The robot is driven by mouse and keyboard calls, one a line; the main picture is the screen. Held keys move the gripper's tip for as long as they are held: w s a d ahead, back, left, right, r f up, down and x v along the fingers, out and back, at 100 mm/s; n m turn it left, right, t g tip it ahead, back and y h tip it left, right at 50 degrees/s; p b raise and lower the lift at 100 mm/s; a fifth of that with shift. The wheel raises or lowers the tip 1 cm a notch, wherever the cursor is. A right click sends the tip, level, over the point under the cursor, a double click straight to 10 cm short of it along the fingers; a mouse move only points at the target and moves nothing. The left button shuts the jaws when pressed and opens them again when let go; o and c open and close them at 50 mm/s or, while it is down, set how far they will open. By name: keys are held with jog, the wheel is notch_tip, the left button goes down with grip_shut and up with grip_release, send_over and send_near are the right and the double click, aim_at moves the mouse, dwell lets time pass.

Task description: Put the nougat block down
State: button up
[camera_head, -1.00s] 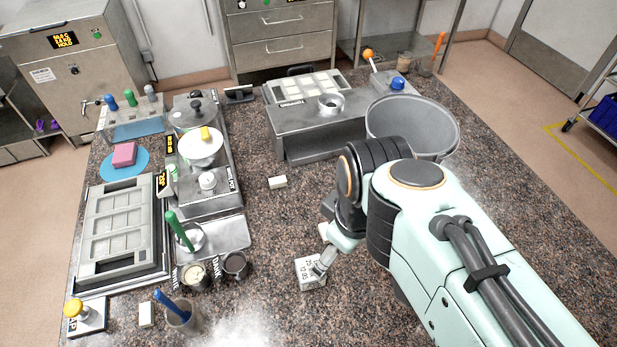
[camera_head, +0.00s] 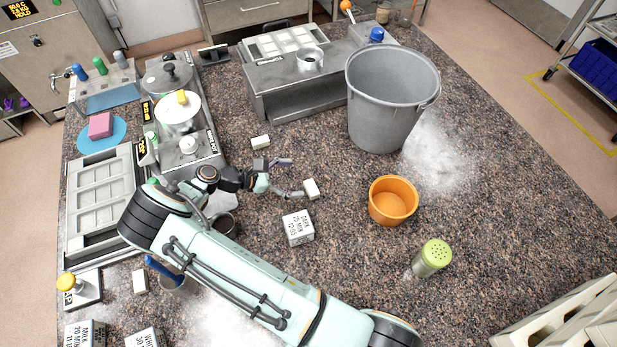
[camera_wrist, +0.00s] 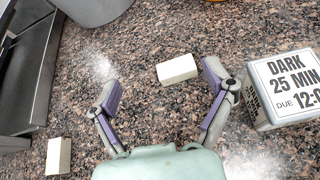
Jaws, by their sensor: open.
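A small cream nougat block (camera_head: 311,189) lies on the speckled counter just beyond my gripper (camera_head: 288,179), near the DARK timer box. In the wrist view this block (camera_wrist: 177,69) lies ahead of and between the fingertips (camera_wrist: 163,86), with no visible contact. My gripper is open, its purple-padded fingers apart and empty. A second cream block (camera_head: 260,142) lies farther back; a block (camera_wrist: 58,156) also shows at lower left in the wrist view. A third pale block (camera_head: 139,281) lies at the left, beside the yellow-knobbed stand.
The DARK timer box (camera_head: 298,228) stands close to the gripper. An orange tub (camera_head: 393,201), a green-topped shaker (camera_head: 432,258) and a grey bucket (camera_head: 385,105) stand to the right. A metal stand (camera_head: 300,98) is behind. Counter between the box and tub is bare.

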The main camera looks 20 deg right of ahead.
aim_at(314, 186)
jog(key=shift+s+a+f+n+h, duration=0.15)
jog(key=shift+s+f+n, duration=0.15)
jog(key=shift+f, duration=0.15)
jog(key=shift+s+a+f+n+h, duration=0.15)
jog(key=shift+s+f+n, duration=0.1)
jog(key=shift+f, duration=0.2)
jog(key=shift+s+a+f+t, duration=0.15)
jog(key=shift+a+f+t, duration=0.05)
jog(key=shift+f+t, duration=0.1)
jog(key=x, duration=0.6)
jog(key=shift+d, duration=0.25)
jog(key=c, duration=1)
